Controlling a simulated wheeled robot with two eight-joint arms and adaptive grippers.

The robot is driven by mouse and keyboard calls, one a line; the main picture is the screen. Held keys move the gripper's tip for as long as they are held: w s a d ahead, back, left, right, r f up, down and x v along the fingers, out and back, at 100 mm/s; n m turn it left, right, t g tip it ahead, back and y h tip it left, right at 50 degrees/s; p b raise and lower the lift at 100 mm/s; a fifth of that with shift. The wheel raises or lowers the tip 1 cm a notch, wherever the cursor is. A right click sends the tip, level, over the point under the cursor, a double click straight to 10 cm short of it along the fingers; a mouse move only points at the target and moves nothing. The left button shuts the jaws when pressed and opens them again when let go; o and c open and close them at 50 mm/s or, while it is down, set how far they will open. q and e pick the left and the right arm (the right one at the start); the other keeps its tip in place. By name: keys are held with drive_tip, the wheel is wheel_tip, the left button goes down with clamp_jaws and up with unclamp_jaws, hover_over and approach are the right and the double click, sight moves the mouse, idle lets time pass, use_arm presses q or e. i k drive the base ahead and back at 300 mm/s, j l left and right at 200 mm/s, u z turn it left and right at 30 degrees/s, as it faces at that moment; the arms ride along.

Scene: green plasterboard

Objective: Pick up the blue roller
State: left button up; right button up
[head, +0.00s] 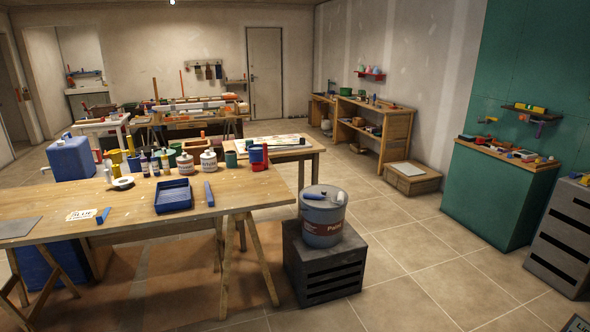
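Several blue pieces could be the blue roller, and I cannot tell which one it is. A slim blue bar (209,194) lies on the wooden trestle table (130,218), right of a blue ribbed paint tray (173,196). A small blue piece (103,215) lies near the front edge of that table, beside a printed card. Another blue piece (313,196) lies on top of the grey paint bucket (322,220), beside something white. Neither of my grippers is in view.
The bucket stands on a dark slatted crate (325,268) right of the table. Paint cans (185,165) and bottles line the table's back. A green cabinet (492,195) and a grey slatted unit (562,235) stand at the right. The tiled floor between is clear.

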sight(340, 197)
drive_tip(key=i+z, duration=0.1)
drive_tip(key=i, duration=0.9)
drive_tip(key=i+j+z, duration=0.1)
drive_tip(key=i, duration=0.85)
drive_tip(key=i+j+z, duration=0.2)
drive_tip(key=i+z, duration=0.2)
drive_tip(key=i+j+z, duration=0.85)
drive_tip(key=k+l, duration=0.05)
drive_tip(key=l, duration=0.05)
